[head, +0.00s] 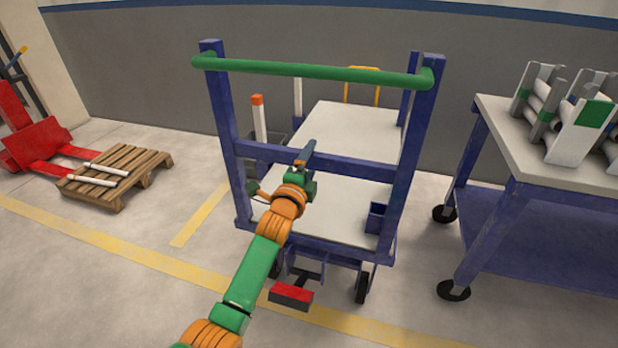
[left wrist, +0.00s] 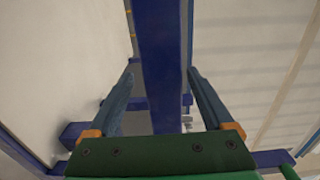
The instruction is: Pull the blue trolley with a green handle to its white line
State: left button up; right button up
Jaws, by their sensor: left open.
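The blue trolley (head: 404,190) stands upright on its wheels in the middle of the head view, with white shelves. Its green handle (head: 318,72) runs across the top between two blue posts. My left gripper (head: 304,158) is at the trolley's blue middle crossbar, below the green handle. In the left wrist view the gripper's fingers (left wrist: 162,92) are apart, with a blue bar (left wrist: 160,50) of the trolley running between them. The fingers do not appear closed on it. My right gripper is not in view. The floor lines I can see are yellow.
A blue table with a light top (head: 545,165) stands close at the right, holding grey and white racks. A wooden pallet (head: 118,170) with white pipes and a red pallet jack (head: 35,142) are at left. A red pedal (head: 291,294) sits low at the trolley's front.

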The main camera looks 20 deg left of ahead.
pick_arm(q)
jog(key=shift+w+r, duration=0.1)
jog(key=shift+w, duration=0.05)
grip_shut()
dwell(1.4)
